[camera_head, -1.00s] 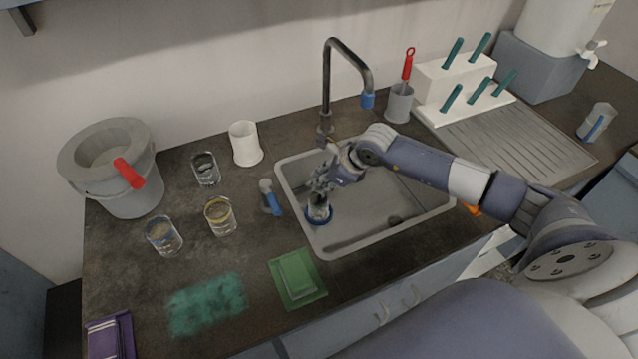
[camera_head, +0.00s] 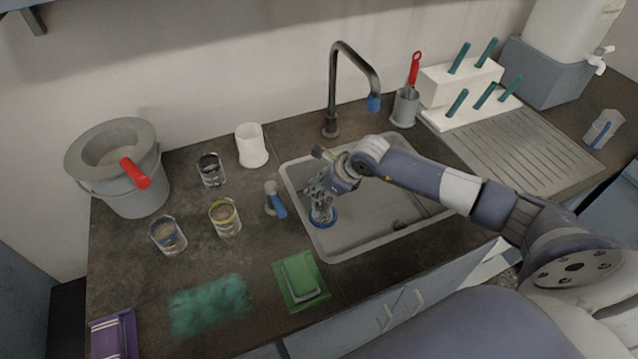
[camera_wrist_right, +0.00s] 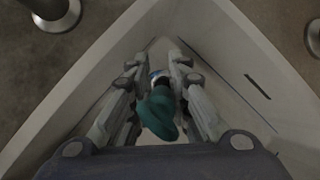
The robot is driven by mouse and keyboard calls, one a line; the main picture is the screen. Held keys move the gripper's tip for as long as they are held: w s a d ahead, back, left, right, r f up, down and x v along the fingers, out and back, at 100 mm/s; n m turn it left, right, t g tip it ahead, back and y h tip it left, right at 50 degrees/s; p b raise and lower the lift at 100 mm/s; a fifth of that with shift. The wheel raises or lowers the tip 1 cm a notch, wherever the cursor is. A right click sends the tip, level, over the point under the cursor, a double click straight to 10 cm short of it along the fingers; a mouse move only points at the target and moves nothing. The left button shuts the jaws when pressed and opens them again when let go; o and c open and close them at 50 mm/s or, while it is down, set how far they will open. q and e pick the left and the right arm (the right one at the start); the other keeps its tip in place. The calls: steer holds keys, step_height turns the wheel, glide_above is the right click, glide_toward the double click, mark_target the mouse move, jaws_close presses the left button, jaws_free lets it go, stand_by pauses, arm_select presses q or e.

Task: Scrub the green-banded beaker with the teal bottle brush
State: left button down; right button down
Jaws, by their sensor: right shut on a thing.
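My right gripper (camera_head: 320,188) is over the left part of the sink. In the right wrist view its fingers are closed around a teal, rounded piece (camera_wrist_right: 158,112), which looks like the end of the teal bottle brush. Below the fingers, a clear glass vessel (camera_head: 321,212) stands at the left of the sink with a blue ring around its lower part. I see no green band on it, and the fingers cover its top. How far the brush reaches into it is hidden. My left gripper is out of view.
The grey sink (camera_head: 400,228) surrounds the work. On the counter to its left stand a yellow-banded beaker (camera_head: 225,218), a blue-banded beaker (camera_head: 168,236), another clear beaker (camera_head: 211,171) and a white cup (camera_head: 251,146). The faucet (camera_head: 333,95) rises behind; a green sponge (camera_head: 302,277) lies in front.

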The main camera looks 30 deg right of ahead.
steer(key=shift+s+r, duration=0.1)
steer(key=shift+s+a+r, duration=0.1)
steer(key=shift+s+r, duration=0.3)
steer(key=shift+r, duration=1.35)
steer(key=shift+s+d+r, duration=0.1)
steer(key=shift+s+r, duration=0.35)
steer(key=shift+r, duration=1.3)
steer(key=shift+s+a+r, duration=0.1)
steer(key=shift+s+r, duration=0.3)
steer(key=shift+r, duration=1.45)
steer(key=shift+r, duration=2.4)
